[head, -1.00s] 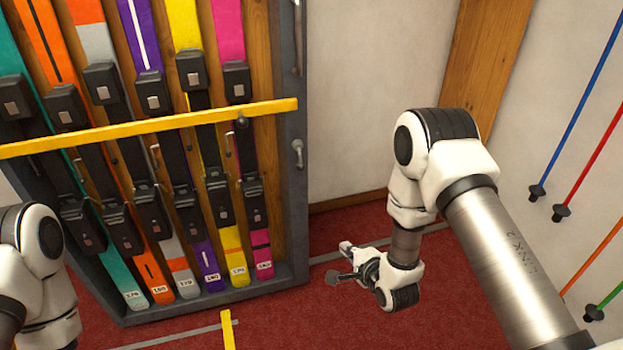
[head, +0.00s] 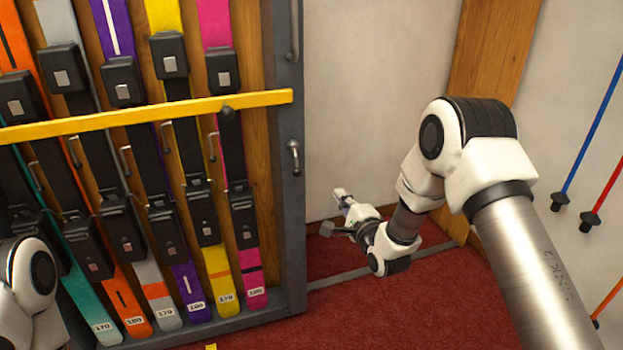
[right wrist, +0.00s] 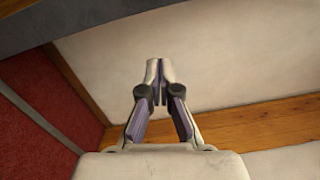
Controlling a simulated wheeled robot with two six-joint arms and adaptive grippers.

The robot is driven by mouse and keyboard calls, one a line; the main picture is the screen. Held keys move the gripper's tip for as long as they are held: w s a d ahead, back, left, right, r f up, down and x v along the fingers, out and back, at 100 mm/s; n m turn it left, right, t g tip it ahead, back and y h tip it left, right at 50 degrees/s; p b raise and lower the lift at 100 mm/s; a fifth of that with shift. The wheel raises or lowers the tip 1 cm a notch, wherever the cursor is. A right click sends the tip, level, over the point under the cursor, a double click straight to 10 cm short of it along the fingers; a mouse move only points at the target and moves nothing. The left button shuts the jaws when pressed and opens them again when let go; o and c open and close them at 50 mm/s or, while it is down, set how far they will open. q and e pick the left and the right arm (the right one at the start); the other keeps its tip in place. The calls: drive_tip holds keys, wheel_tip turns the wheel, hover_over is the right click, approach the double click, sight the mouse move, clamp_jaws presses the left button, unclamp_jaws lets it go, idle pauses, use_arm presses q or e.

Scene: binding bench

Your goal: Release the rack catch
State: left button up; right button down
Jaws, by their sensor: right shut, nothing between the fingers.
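The rack (head: 291,220) stands on the left of the head view, with skis strapped upright in it. A yellow bar (head: 90,124) runs across the skis and carries a dark round knob (head: 226,114). A small metal lever handle (head: 294,158) sits on the rack's grey right post; I cannot tell for certain which part is the catch. My right gripper (head: 334,211) is right of the post, lower than the lever and apart from the rack. Its fingertips meet in the right wrist view (right wrist: 154,72), empty. My left gripper is out of frame; only part of that arm shows.
Another handle (head: 294,30) is higher on the same post. A pale wall (head: 370,90) with a wooden post (head: 495,60) stands behind my right arm. Ski poles (head: 588,125) hang at the right.

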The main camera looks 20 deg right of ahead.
sight(296, 162)
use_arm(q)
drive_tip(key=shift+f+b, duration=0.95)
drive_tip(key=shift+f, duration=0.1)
use_arm(e)
drive_tip(key=w+a, duration=0.4)
drive_tip(key=w, duration=0.5)
drive_tip(key=shift+w+a+r, duration=0.35)
